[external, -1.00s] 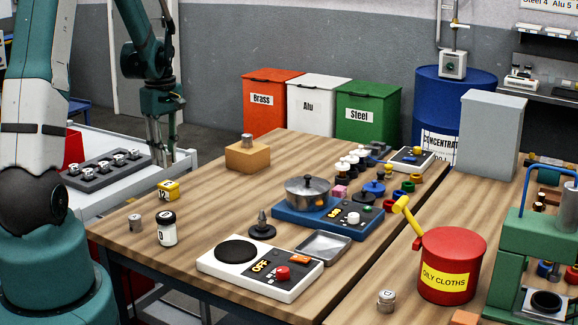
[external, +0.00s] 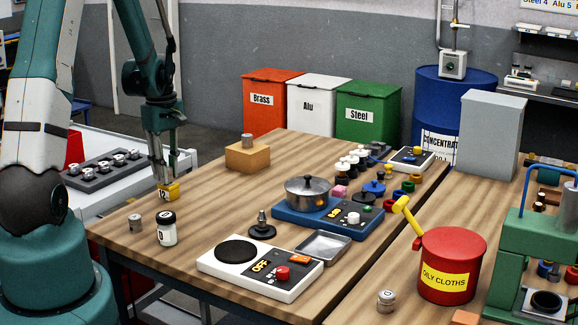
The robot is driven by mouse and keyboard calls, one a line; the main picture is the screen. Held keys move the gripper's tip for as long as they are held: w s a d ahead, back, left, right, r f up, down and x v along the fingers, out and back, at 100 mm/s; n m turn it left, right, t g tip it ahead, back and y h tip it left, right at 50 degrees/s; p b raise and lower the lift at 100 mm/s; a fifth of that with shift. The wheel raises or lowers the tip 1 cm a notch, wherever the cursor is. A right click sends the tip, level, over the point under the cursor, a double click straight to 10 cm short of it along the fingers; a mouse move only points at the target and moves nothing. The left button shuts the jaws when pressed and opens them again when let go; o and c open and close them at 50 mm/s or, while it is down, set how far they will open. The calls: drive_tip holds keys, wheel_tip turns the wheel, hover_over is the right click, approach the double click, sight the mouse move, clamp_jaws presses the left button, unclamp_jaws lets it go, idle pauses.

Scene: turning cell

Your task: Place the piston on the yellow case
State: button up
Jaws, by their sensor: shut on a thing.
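I cannot tell if the case is lifted off the table. I cannot tell for sure which thing is the piston.
A white jar (external: 167,232) with a black lid stands just in front of the case. A white hot plate (external: 218,273), a blue stove (external: 289,222) with a pot (external: 307,190) and a metal tray (external: 323,246) lie to the right.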

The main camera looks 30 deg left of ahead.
drive_tip(key=shift+f, duration=0.35)
drive_tip(key=shift+f, duration=0.15)
drive_tip(key=o, duration=0.9)
drive_tip(key=shift+r, duration=0.2)
drive_tip(key=shift+r, duration=6)
